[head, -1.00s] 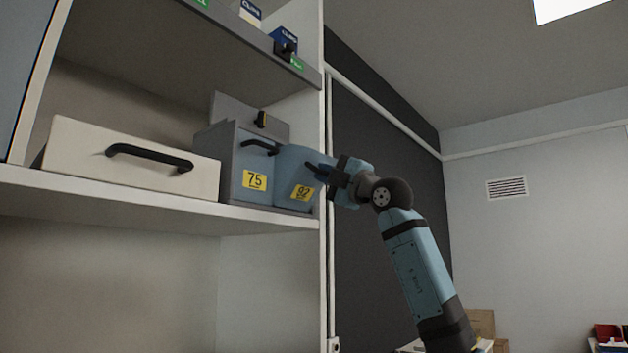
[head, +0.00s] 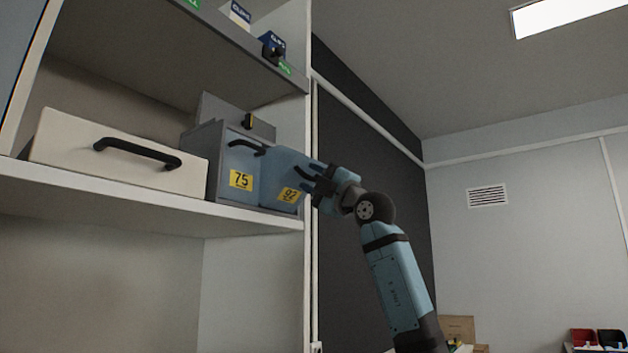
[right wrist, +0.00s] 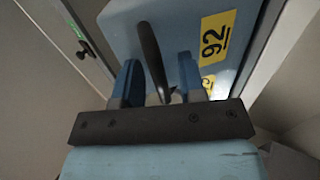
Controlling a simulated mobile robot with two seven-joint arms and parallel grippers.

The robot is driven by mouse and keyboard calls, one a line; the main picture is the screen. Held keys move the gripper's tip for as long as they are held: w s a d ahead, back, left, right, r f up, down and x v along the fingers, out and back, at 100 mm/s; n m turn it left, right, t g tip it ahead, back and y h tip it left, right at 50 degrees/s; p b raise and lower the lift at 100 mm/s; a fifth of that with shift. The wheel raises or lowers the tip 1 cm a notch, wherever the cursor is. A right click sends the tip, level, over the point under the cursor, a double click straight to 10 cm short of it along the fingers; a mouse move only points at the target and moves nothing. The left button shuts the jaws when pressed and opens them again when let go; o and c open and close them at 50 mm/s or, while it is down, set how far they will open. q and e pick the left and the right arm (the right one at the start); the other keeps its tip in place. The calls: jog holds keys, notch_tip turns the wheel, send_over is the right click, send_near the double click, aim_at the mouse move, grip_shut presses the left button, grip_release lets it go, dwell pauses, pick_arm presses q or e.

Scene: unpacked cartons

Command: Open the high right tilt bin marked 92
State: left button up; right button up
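The tilt bin marked 92 (head: 284,168) is the right one of two bins on the shelf. Its blue front leans out at the top, past the upright front of bin 75 (head: 238,163). My right gripper (head: 312,178) is at bin 92's front, reaching in from the right. In the right wrist view, the bin's dark handle (right wrist: 150,50) stands between the two blue fingers of my right gripper (right wrist: 157,80). Gaps show on both sides of the handle, so the fingers look open around it. The inside of the bin is hidden. My left gripper is out of view.
A cream drawer (head: 75,150) with a black handle is left of the bins on the same shelf board (head: 130,202). A grey shelf (head: 150,50) is above. The cabinet's side edge (head: 306,250) stands close to my right arm. Open room is to the right.

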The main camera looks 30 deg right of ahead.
pick_arm(q)
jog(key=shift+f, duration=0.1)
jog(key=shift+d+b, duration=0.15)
jog(key=shift+b, duration=0.3)
pick_arm(e)
jog(key=v, duration=1.4)
jog(key=shift+a, duration=0.1)
